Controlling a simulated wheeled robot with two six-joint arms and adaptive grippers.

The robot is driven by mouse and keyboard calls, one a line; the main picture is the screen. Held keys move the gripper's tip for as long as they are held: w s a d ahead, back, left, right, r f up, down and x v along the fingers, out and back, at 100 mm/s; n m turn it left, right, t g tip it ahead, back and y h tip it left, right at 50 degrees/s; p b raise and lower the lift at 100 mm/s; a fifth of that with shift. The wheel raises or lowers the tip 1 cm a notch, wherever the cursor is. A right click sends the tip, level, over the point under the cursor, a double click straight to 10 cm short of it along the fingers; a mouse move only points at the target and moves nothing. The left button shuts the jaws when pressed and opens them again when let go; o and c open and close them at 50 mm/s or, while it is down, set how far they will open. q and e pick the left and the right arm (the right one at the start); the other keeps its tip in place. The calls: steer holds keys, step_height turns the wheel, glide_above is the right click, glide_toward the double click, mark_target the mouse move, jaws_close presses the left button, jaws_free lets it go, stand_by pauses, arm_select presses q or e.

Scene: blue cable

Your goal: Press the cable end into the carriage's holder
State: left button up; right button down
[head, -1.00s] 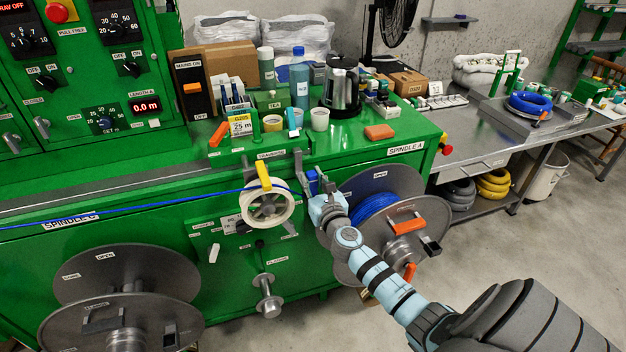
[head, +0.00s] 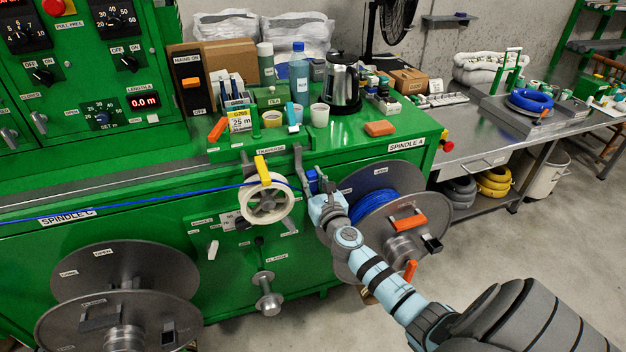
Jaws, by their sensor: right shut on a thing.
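The blue cable (head: 140,201) runs taut from the left edge across the green machine front to the carriage (head: 298,165). It passes by the yellow lever (head: 263,171) and the white wheel (head: 266,203), then bends down toward my right gripper (head: 315,192). My right gripper is shut at the carriage's right side, and the cable leads to its fingers. The cable end itself is hidden or too small to make out. A small blue part (head: 312,181) shows just above the fingertips. I cannot tell whether the end touches the holder. My left gripper is not in view.
A reel of blue cable (head: 375,205) stands right behind my right forearm. Empty grey flanges (head: 124,280) stand at lower left. A kettle (head: 342,82), bottles and an orange block (head: 379,129) stand on the machine top.

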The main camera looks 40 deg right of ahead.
steer(key=shift+f+b, duration=0.5)
steer(key=shift+f, duration=0.1)
stand_by(0.3)
steer(key=c, duration=1.4)
jaws_free()
steer(key=shift+o, duration=0.2)
steer(key=shift+p+v, duration=0.45)
steer(key=shift+v, duration=0.8)
steer(key=v, duration=0.5)
steer(key=shift+s+a+p, duration=0.1)
steer(key=shift+s+p, duration=0.15)
steer(key=shift+p, duration=0.1)
